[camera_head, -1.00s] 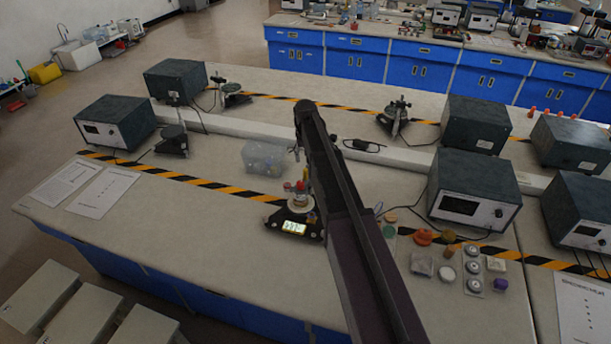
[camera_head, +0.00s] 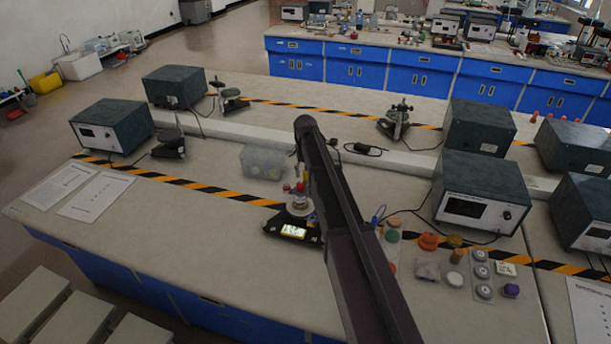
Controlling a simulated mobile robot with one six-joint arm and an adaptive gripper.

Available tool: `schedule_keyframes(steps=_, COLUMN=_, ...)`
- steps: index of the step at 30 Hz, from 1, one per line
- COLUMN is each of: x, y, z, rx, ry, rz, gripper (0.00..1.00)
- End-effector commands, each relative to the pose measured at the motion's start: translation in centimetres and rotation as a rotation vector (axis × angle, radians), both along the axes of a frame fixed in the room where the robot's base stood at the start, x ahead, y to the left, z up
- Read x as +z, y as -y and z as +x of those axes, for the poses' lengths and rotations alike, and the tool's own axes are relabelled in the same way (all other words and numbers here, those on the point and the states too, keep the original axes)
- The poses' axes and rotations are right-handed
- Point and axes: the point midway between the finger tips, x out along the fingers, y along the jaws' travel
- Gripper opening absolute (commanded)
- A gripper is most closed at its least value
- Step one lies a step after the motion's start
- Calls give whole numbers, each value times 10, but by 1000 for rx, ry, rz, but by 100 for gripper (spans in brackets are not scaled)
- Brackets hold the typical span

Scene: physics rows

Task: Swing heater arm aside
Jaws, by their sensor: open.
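A small black device with a lit yellowish display (camera_head: 293,231) stands on the near bench, just left of my arm. A pale round piece (camera_head: 299,208) sits on top of it, with small red and yellow parts (camera_head: 296,187) above. I cannot tell which part is the heater arm; part of the device is hidden behind my arm. My arm reaches from the bottom edge up over the bench beside the device. My gripper is hidden behind my own arm, and I cannot make out its fingers or any contact.
A clear plastic box (camera_head: 262,161) lies behind the device. Grey instrument boxes stand left (camera_head: 112,126) and right (camera_head: 478,190). Small jars and lids (camera_head: 428,242) sit right of my arm, with a blue-tipped cable (camera_head: 378,214) near them. The bench front left of the device is clear.

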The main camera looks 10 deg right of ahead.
Motion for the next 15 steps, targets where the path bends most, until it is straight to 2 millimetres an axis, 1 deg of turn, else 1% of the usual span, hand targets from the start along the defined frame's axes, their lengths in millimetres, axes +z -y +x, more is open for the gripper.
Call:
schedule_keyframes(steps=11, x=-1, y=0, z=0, rx=0, ry=0, rz=0, gripper=62)
schedule_keyframes(steps=14, x=-1, y=0, z=0, rx=0, ry=0, rz=0, gripper=36)
schedule_keyframes(steps=15, x=-1, y=0, z=0, rx=0, ry=0, rz=0, gripper=24)
